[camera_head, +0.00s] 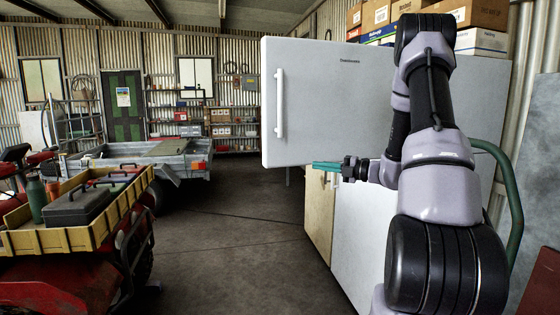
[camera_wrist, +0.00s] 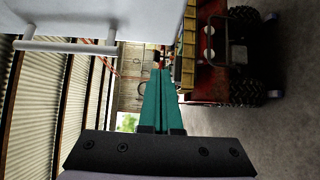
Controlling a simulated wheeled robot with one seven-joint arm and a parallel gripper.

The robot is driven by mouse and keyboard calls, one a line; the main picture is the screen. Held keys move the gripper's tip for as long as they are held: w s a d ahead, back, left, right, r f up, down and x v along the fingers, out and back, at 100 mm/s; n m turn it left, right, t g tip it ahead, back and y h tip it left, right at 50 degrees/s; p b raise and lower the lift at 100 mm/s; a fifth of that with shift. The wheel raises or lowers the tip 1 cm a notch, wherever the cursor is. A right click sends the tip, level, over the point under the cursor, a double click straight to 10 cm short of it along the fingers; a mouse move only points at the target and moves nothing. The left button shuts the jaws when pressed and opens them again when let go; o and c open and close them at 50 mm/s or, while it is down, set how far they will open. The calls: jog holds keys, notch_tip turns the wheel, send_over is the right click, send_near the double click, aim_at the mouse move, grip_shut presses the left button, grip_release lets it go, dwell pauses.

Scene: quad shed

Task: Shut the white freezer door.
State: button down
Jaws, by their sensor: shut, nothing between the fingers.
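The white freezer door (camera_head: 335,95) stands open in the head view, swung out to the left, with its outer face and long white vertical handle (camera_head: 279,103) towards me. My gripper (camera_head: 318,166) is at the door's lower edge in the picture, its teal fingers shut and empty, pointing left. In the wrist view the door (camera_wrist: 110,16) fills the top left, with the handle (camera_wrist: 70,47) below it. The shut fingers (camera_wrist: 158,72) are right of the handle in that view. I see no contact with the door. My arm hides part of the freezer.
The freezer's white lower front (camera_head: 352,235) is below the door, with a beige cabinet (camera_head: 319,210) to its left. Cardboard boxes (camera_head: 480,14) sit on top. A red quad with a wooden tray (camera_head: 65,240) is at left, a grey trailer (camera_head: 150,155) behind it. The middle floor is clear.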

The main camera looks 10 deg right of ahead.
send_near(280, 159)
jog(key=a, duration=0.4)
jog(key=shift+w+a, duration=0.25)
jog(key=shift+w, duration=0.85)
jog(key=shift+w+a, duration=0.1)
jog(key=shift+w, duration=0.65)
jog(key=shift+r, duration=0.1)
